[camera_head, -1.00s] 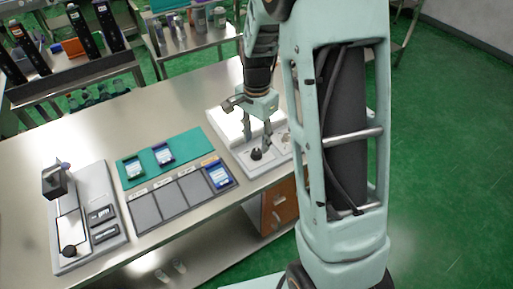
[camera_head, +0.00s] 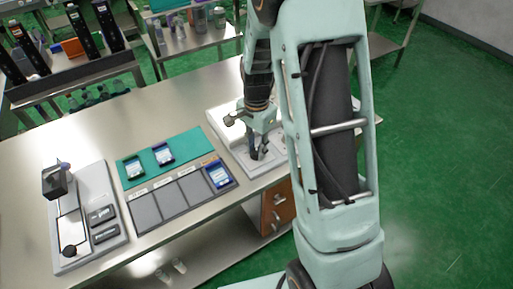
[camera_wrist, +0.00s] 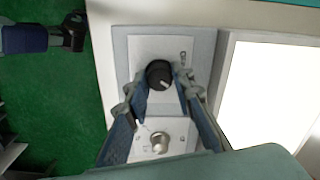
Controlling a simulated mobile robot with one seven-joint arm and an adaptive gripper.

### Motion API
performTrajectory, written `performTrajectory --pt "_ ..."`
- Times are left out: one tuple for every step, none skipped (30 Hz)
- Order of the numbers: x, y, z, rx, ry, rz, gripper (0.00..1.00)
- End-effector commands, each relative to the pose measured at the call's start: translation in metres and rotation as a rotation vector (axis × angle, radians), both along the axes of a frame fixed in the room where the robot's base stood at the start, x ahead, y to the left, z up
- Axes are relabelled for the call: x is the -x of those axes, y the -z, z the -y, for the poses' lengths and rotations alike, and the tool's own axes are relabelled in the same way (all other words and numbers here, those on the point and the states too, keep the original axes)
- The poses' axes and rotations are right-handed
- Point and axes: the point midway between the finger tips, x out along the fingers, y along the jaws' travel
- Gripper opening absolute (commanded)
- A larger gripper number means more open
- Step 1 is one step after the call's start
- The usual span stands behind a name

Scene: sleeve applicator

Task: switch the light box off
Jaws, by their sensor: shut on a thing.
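The light box (camera_head: 216,117) stands at the right end of the steel table, partly hidden by my arm. In the wrist view its panel (camera_wrist: 270,90) glows bright white. Beside the panel is a control plate with a black rotary knob (camera_wrist: 160,75), which has a white pointer line, and a silver knob (camera_wrist: 159,142). My gripper (camera_wrist: 161,80) is shut on the black knob, with one finger on each side of it. It also shows in the head view (camera_head: 259,154), down at the control plate. The silver knob sits between the fingers' bases, apart from them.
A grey applicator fixture (camera_head: 112,208) stands at far left.

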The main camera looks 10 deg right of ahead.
Motion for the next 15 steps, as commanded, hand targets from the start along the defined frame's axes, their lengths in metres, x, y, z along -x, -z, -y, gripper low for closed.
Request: performTrajectory --pt "-0.0001 -0.0002 0.0000 0.000 0.000 0.000 0.00" --pt "-0.0001 -0.0002 0.0000 0.000 0.000 0.000 0.00" --pt "-0.0001 -0.0002 0.0000 0.000 -0.001 0.000 0.00" --pt "-0.0001 -0.0002 0.0000 0.000 -0.003 0.000 0.00" --pt "-0.0002 -0.0002 0.0000 0.000 -0.005 0.000 0.00" --pt "-0.0002 -0.0001 0.0000 0.000 -0.010 0.000 0.00" --pt "-0.0002 0.0000 0.0000 0.000 -0.015 0.000 0.00" --pt "-0.0002 0.0001 0.0000 0.000 -0.022 0.000 0.00" --pt "-0.0003 0.0002 -0.0001 -0.001 -0.032 0.001 0.00" --pt "-0.0004 0.0003 0.0000 -0.001 -0.043 0.001 0.00" --pt "-0.0003 0.0004 0.0001 0.000 -0.055 0.000 0.00" --pt "-0.0003 0.0006 0.0001 0.000 -0.073 0.000 0.00" --pt "-0.0003 0.0007 0.0001 0.000 -0.089 0.000 0.00" --pt "-0.0003 0.0008 0.0003 0.000 -0.106 0.000 0.00" --pt "-0.0002 0.0010 0.0003 0.000 -0.132 0.000 0.00"
